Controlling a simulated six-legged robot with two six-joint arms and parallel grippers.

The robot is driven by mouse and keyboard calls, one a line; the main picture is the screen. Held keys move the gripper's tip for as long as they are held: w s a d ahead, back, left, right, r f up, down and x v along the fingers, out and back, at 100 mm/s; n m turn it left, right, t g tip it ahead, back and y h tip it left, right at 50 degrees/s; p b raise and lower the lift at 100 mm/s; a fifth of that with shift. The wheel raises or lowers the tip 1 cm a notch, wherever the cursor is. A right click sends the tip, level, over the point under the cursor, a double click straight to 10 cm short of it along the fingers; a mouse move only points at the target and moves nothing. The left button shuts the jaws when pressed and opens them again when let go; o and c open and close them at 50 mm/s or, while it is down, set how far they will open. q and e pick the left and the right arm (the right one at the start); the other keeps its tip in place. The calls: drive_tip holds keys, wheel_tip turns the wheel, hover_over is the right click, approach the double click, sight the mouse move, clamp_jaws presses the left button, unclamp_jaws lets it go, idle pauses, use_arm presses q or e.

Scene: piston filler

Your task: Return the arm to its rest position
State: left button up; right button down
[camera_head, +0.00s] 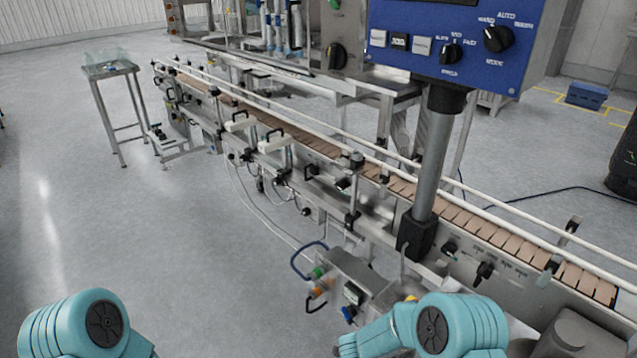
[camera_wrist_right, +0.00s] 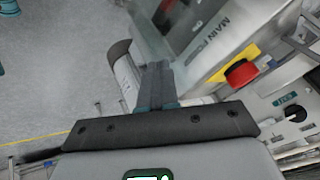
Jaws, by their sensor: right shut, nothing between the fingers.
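My right arm (camera_head: 430,328) shows as teal links at the bottom of the head view, in front of the conveyor's near side. Its gripper (camera_wrist_right: 156,72) shows in the right wrist view, with the dark fingers together and nothing between them. Beyond the fingers, to the right, is a grey box with a red knob (camera_wrist_right: 241,73) on a yellow plate, lettered "MAIN PO". I cannot tell the exact gap between fingers and box. My left arm (camera_head: 85,325) shows as teal links at the lower left; its gripper is out of view.
A long conveyor (camera_head: 300,145) with a brown slatted belt runs from back left to front right. A blue control panel (camera_head: 450,45) stands above it on a grey post (camera_head: 436,150). A small metal table (camera_head: 110,72) stands at the left. The grey floor at the left is clear.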

drive_tip(key=s+d+n+y, duration=0.2)
drive_tip(key=s+d+n, duration=0.2)
drive_tip(key=s+d, duration=0.1)
use_arm(q)
drive_tip(key=shift+d+r+p, duration=0.1)
drive_tip(key=shift+r+p, duration=0.3)
drive_tip(key=shift+r, duration=0.25)
use_arm(e)
drive_tip(key=s+a+n+g+y, duration=0.1)
drive_tip(key=s+a+n+y, duration=0.3)
drive_tip(key=s, duration=0.5)
drive_tip(key=s+a+n+g+y, duration=0.2)
drive_tip(key=s+a+n+y, duration=0.2)
drive_tip(key=s+n, duration=0.5)
drive_tip(key=a, duration=0.2)
drive_tip(key=shift+s+a, duration=0.3)
drive_tip(key=shift+s, duration=0.05)
use_arm(q)
drive_tip(key=shift+c, duration=0.3)
drive_tip(key=c, duration=0.5)
drive_tip(key=shift+c, duration=0.2)
use_arm(e)
drive_tip(key=shift+w+a, duration=0.1)
